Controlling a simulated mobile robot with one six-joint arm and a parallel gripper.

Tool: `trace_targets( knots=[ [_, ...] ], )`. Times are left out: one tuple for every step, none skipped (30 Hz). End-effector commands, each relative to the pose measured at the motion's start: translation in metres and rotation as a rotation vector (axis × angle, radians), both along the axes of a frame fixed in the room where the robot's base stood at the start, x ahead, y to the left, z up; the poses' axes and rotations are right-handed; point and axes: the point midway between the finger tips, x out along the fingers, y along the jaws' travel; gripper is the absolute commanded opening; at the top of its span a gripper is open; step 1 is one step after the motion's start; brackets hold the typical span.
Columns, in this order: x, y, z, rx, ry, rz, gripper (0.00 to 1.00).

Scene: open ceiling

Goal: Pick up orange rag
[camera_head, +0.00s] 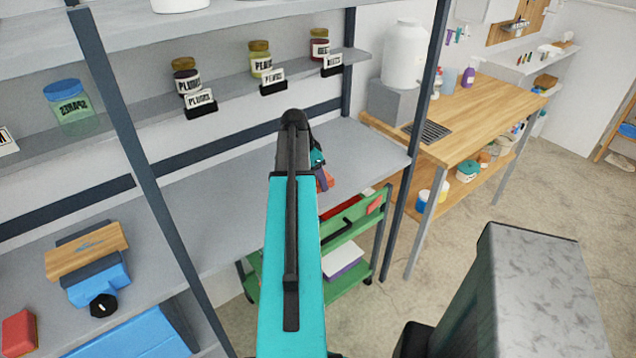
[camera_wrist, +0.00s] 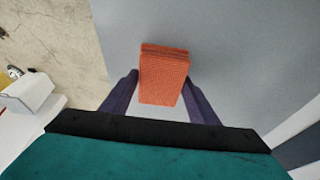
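The folded orange rag (camera_wrist: 164,78) lies between the two purple fingers of my gripper (camera_wrist: 161,78) in the wrist view. A finger is close against each side of it, and I cannot tell whether they press on it. Behind the rag is the grey shelf surface (camera_wrist: 240,50); I cannot tell whether the rag rests on it or is just above it. In the head view my teal arm reaches over the grey middle shelf (camera_head: 370,150). A small orange part of the rag (camera_head: 326,179) shows to its right, and most of the gripper is hidden behind the arm.
Labelled jars (camera_head: 262,62) stand on the shelf above. Dark rack posts (camera_head: 427,90) rise beside my arm. A green cart (camera_head: 352,232) stands below the shelf. A wooden workbench (camera_head: 495,98) is on the right. Open floor (camera_head: 545,190) lies in front.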

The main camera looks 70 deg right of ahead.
Motion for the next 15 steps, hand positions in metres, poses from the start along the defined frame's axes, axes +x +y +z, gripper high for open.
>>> trace_targets(
  knots=[
    [0.0002, -0.0001, 0.0000, -0.001, -0.001, 0.000, 0.41],
    [0.0002, -0.0001, 0.0000, -0.001, -0.001, 0.000, 0.36],
    [0.0002, -0.0001, 0.0000, -0.001, -0.001, 0.000, 0.32],
    [0.0001, -0.0002, 0.0001, -0.001, -0.001, 0.000, 0.32],
    [0.0001, -0.0002, 0.0001, -0.001, -0.001, 0.000, 0.32],
    [0.0001, -0.0002, 0.0001, -0.001, -0.001, 0.000, 0.32],
    [0.0001, -0.0002, 0.0001, -0.001, -0.001, 0.000, 0.32],
    [0.0001, -0.0002, 0.0001, -0.001, -0.001, 0.000, 0.32],
    [0.0001, -0.0002, 0.0001, -0.001, -0.001, 0.000, 0.32],
    [0.0001, -0.0002, 0.0002, -0.001, -0.001, 0.000, 0.32],
    [0.0001, -0.0002, 0.0003, -0.001, -0.001, 0.000, 0.32],
    [0.0002, -0.0001, 0.0006, -0.001, -0.001, 0.000, 0.32],
    [0.0002, -0.0003, 0.0011, -0.001, -0.001, 0.000, 0.32],
    [0.0002, -0.0003, 0.0016, -0.001, -0.001, 0.000, 0.32],
    [0.0001, -0.0003, 0.0026, -0.001, -0.001, 0.000, 0.32]
  ],
)
